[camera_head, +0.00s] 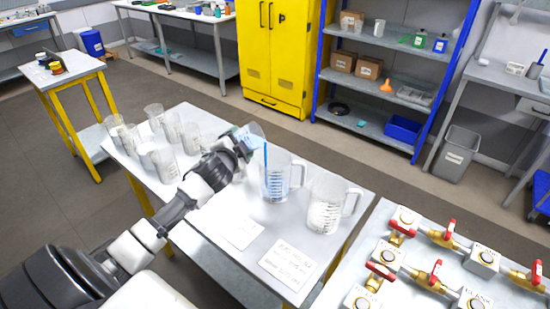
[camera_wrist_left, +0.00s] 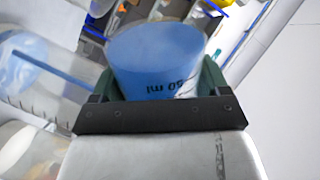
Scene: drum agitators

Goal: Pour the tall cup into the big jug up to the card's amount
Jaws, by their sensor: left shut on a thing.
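My left gripper (camera_head: 243,143) is shut on a clear cup (camera_head: 254,131), tilted toward the left one of two clear handled jugs. In the left wrist view the cup (camera_wrist_left: 158,60) holds blue liquid and shows a "50 ml" mark. A thin blue stream (camera_head: 266,156) runs from its lip into the left jug (camera_head: 278,185), which has dark level marks and looks bluish inside. The right jug (camera_head: 325,208) looks empty. A printed card (camera_head: 287,262) lies in front of the jugs; its text is too small to read surely. My right gripper is not in view.
Several clear cups (camera_head: 172,127) stand on the left of the white table. A pale sheet (camera_head: 241,231) lies at the front edge. A bench with red-handled valves (camera_head: 437,275) stands at the right. The table behind the jugs is clear.

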